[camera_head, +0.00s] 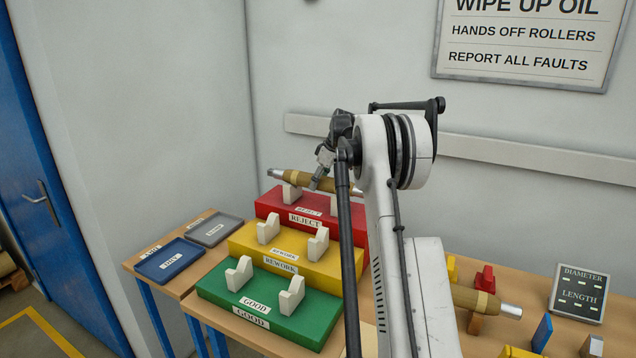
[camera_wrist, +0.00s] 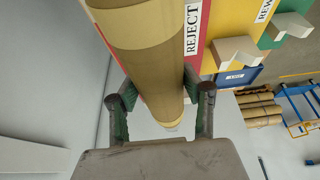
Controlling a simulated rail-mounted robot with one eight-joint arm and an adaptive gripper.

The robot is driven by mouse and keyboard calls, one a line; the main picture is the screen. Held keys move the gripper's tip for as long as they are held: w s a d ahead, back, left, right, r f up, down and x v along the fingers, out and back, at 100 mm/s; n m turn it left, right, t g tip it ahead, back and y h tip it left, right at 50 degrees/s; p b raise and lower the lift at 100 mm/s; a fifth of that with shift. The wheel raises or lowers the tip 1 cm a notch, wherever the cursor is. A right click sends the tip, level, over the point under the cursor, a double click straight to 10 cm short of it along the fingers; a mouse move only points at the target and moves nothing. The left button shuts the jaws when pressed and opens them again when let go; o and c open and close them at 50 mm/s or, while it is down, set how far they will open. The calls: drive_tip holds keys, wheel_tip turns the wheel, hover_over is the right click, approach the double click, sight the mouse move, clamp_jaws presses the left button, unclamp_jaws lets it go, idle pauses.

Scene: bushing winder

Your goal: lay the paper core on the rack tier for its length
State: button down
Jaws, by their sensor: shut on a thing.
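The paper core (camera_head: 296,179) is a brown roll with lighter tan bands. It lies roughly level at the red REJECT tier (camera_head: 268,206) of the rack, over the white cradle (camera_head: 291,194). I cannot tell whether it rests in the cradles or is just above them. My gripper (camera_head: 322,178) is shut around the core from above. In the wrist view the core (camera_wrist: 150,62) runs between the two fingers of my gripper (camera_wrist: 160,105). The yellow REWORK tier (camera_head: 283,247) and green GOOD tier (camera_head: 240,300) have empty cradles. My arm hides the right part of the rack.
A blue tray (camera_head: 172,262) and a grey tray (camera_head: 214,229) lie left of the rack. Another brown roll with a metal end (camera_head: 478,299) sits at the right, near a DIAMETER and LENGTH display (camera_head: 579,291). The wall stands close behind the rack.

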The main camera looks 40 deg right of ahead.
drive_tip(key=shift+f+b, duration=0.3)
drive_tip(key=shift+f, duration=0.05)
idle(0.4)
drive_tip(key=c, duration=0.9)
unclamp_jaws()
drive_tip(key=v, duration=1.2)
drive_tip(key=shift+s, duration=0.1)
